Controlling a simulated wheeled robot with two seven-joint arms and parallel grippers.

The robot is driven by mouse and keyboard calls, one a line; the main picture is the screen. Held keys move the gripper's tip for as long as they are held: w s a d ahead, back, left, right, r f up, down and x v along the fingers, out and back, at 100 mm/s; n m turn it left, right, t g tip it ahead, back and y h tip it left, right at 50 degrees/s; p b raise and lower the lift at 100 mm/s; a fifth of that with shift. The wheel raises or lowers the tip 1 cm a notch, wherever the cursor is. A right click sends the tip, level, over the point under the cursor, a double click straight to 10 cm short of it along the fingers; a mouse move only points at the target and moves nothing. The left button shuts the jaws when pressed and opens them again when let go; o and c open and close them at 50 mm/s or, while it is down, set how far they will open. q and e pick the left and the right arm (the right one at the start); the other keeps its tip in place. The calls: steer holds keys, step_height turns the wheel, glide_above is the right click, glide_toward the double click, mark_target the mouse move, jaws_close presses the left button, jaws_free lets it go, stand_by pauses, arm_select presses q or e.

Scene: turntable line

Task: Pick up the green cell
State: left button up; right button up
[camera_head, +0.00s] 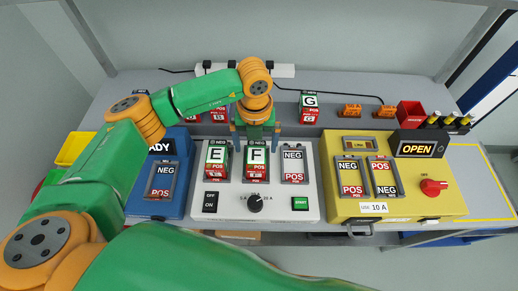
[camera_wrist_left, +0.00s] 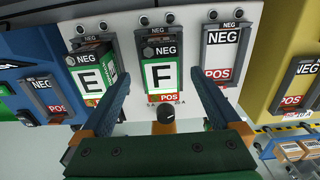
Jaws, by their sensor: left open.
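Cell F (camera_head: 255,160), green and white with a red POS end, sits in the middle bay of the white station. It also shows in the wrist view (camera_wrist_left: 160,74). Cell E (camera_head: 215,157), also green with a red end, is in the bay to its left; in the wrist view (camera_wrist_left: 91,80) it looks tilted. A cell G (camera_head: 309,101), green above and red below, stands on the rear shelf. My left gripper (camera_head: 255,136) is open over cell F, its blue fingers on either side, apart from it as far as I can tell. My right gripper is out of view.
The station's right bay (camera_head: 292,162) looks empty. A blue unit (camera_head: 163,181) is on the left, a yellow unit (camera_head: 352,207) with two bays and an OPEN sign (camera_head: 418,149) on the right. Other red cells stand behind my left arm. A red bin (camera_head: 410,112) is at the rear right.

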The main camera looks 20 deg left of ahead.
mark_target(256, 154)
arm_select(q)
steer(key=f, duration=0.2)
steer(key=s+f+p, duration=0.1)
steer(key=f, duration=0.1)
steer(key=shift+s+d, duration=0.15)
steer(key=shift+d, duration=0.05)
steer(key=shift+w+f, duration=0.25)
steer(key=shift+w, duration=0.1)
steer(key=shift+s+r, duration=0.1)
steer(key=shift+s, duration=0.05)
steer(key=c, duration=1.3)
jaws_close()
